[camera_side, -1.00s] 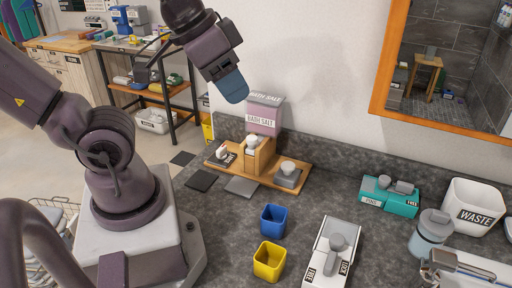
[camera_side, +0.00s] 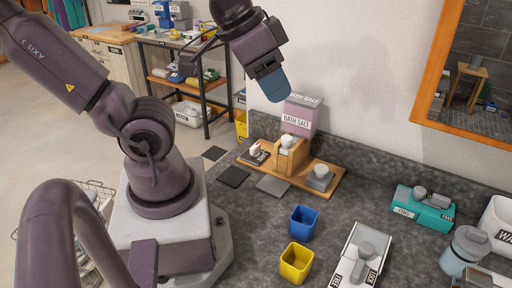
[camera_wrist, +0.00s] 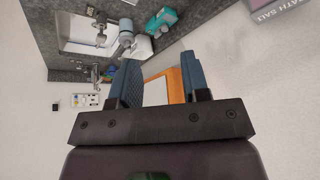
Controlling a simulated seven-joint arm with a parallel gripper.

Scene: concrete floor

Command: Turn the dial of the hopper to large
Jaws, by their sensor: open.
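The bath salt hopper has a mauve box (camera_side: 299,116) labelled "BATH SALT" on a wooden body (camera_side: 290,158), standing on a wooden board (camera_side: 333,182) against the back wall. The body carries a pale knob (camera_side: 287,142). A grey block with a round knob (camera_side: 320,177) sits to its right, and a dark labelled piece (camera_side: 255,155) to its left. I cannot tell which of these is the dial or read its setting. My gripper (camera_side: 274,88) hangs above and left of the mauve box, apart from it. In the wrist view my gripper (camera_wrist: 163,72) is open and empty, and the mauve box (camera_wrist: 280,14) shows at the top right.
A blue cup (camera_side: 303,221) and a yellow cup (camera_side: 296,262) stand on the grey counter in front. A white labelled device (camera_side: 360,255), a teal device (camera_side: 422,208) and a grey-blue container (camera_side: 465,250) stand to the right. An orange-framed mirror (camera_side: 432,85) hangs on the wall.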

